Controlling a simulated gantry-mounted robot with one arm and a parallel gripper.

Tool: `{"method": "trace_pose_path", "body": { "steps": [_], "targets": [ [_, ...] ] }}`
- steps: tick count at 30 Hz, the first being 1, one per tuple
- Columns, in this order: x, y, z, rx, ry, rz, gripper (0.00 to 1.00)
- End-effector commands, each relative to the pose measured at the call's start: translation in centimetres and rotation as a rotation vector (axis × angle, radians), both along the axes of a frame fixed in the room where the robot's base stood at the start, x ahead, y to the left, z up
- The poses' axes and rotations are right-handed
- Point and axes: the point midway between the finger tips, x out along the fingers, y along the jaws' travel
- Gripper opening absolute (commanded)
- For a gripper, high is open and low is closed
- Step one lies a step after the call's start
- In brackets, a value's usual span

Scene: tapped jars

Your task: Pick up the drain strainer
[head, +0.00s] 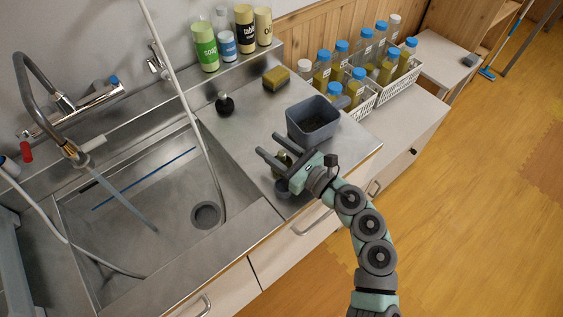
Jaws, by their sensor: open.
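A dark round drain fitting (206,215) is set in the floor of the steel sink, at its right end. I cannot tell whether a loose strainer sits in it. My gripper (267,145) is over the counter right of the sink, well away from the drain. Its two fingers are apart and point to the upper left, with nothing seen between their tips. A small grey round item (284,188) shows on the counter below my gripper, partly covered; I cannot tell what it is. An olive item beside it is mostly hidden by my gripper.
A grey square tub (313,119) stands just beyond my gripper. White baskets (399,81) with blue-capped bottles stand at the right. A pale hose (186,103) crosses into the sink (130,215).

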Motion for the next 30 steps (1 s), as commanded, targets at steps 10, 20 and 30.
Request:
{"method": "trace_pose_path", "body": {
  "steps": [10, 20, 30],
  "targets": [
    [0.27, 0.27, -0.06, 0.001, 0.001, -0.001, 0.4],
    [0.26, 0.25, -0.07, 0.001, 0.002, -0.002, 0.13],
    [0.26, 0.23, -0.08, 0.001, 0.002, -0.002, 0.0]
  ]
}}
